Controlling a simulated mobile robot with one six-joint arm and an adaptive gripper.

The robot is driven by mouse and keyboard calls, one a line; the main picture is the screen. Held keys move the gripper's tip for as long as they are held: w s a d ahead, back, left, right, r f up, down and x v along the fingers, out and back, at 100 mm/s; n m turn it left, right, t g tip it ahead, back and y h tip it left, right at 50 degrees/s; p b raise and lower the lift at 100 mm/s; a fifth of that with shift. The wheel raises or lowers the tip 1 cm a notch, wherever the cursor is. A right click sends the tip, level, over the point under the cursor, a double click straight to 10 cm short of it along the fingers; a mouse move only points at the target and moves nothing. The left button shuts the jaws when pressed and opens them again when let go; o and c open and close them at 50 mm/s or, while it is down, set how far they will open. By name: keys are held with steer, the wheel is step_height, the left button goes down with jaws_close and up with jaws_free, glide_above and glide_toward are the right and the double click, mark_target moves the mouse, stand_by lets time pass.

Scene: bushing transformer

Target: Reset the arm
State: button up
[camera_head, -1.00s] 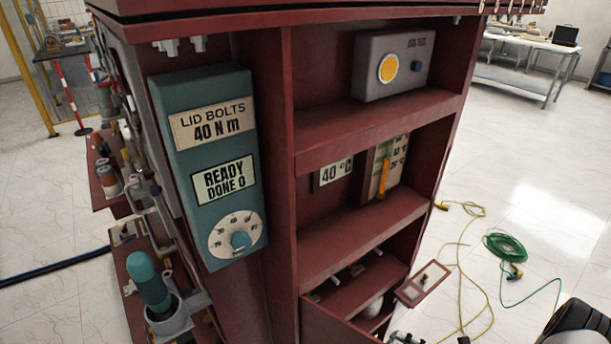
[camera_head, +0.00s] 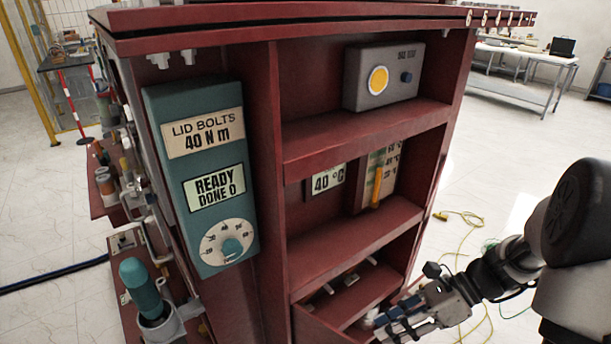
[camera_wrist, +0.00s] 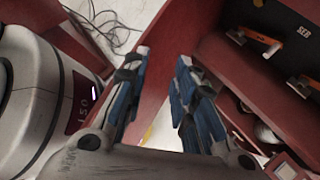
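My arm (camera_head: 510,268) reaches in from the right in the head view. My gripper (camera_head: 395,328) is low in front of the dark red cabinet's (camera_head: 365,145) lower compartment. In the wrist view my gripper (camera_wrist: 163,60) has its two blue-padded fingers apart, with nothing visibly held. A red panel (camera_wrist: 172,40) of the cabinet lies behind the gap between them; whether a finger touches it cannot be told. The fingertips are partly cut off by the lower edge in the head view.
A teal box (camera_head: 203,180) reads "LID BOLTS 40 N m" and "READY DONE 0". A grey device (camera_head: 383,77) with a yellow disc stands on the upper shelf. A "40 °C" sign (camera_head: 328,179) is below. Cables (camera_head: 465,218) lie on the floor at right.

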steer(key=s+a+r+n+t+h, duration=0.3)
steer(key=s+r+n+h, duration=0.7)
steer(key=n, duration=1.2)
steer(key=shift+s+r+t, duration=1.3)
steer(key=shift+s+r, duration=0.6)
steer(key=shift+r, duration=0.6)
steer(key=shift+a, duration=0.1)
steer(key=shift+c, duration=0.2)
